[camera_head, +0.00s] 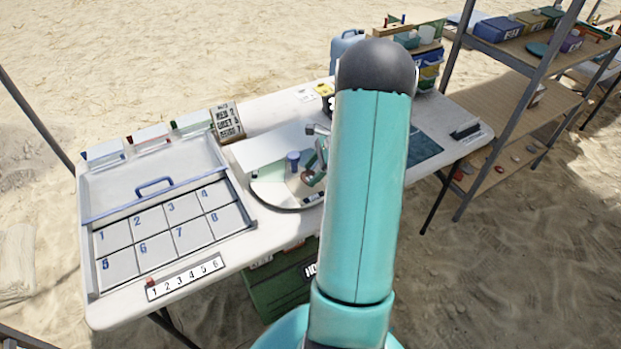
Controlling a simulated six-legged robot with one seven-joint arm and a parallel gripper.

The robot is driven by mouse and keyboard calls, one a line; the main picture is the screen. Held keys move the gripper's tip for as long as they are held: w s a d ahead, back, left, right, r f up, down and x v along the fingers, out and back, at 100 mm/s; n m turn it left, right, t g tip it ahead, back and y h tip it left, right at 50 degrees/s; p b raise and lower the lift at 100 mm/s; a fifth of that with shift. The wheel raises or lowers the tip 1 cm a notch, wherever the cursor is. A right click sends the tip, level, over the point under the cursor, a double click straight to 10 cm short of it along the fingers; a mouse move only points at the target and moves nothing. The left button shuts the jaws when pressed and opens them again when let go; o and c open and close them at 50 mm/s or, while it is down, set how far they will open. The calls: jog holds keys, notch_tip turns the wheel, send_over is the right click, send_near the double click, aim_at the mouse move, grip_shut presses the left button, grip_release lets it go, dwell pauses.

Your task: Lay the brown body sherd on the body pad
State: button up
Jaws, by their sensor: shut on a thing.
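My gripper (314,179) is small in the view, left of my teal arm, above the round turntable-like plate (270,194) on the white table. It is shut on a small brown piece, which looks like the brown body sherd (306,177). Whether the sherd touches the plate cannot be told. No pad marked as the body pad can be made out. A dark blue mat (424,150) lies right of my arm, partly hidden by it.
A tray (210,242) with numbered cells fills the table's left. A white box (262,150) and a blue-topped post (293,158) stand close to my gripper. A letter board (227,120) stands behind. Shelves (520,110) stand at the right.

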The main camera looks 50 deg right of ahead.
aim_at(311, 176)
jog(key=shift+w+f, duration=0.2)
jog(key=shift+f, duration=0.15)
jog(key=shift+w+a+f, duration=0.1)
jog(key=shift+w+f, duration=0.05)
jog(key=shift+f, duration=0.75)
jog(key=shift+w+f, duration=0.1)
jog(key=shift+f, duration=0.75)
jog(key=o, duration=0.9)
jog(key=shift+f, duration=0.15)
jog(key=shift+o, duration=0.3)
jog(key=v, duration=1.2)
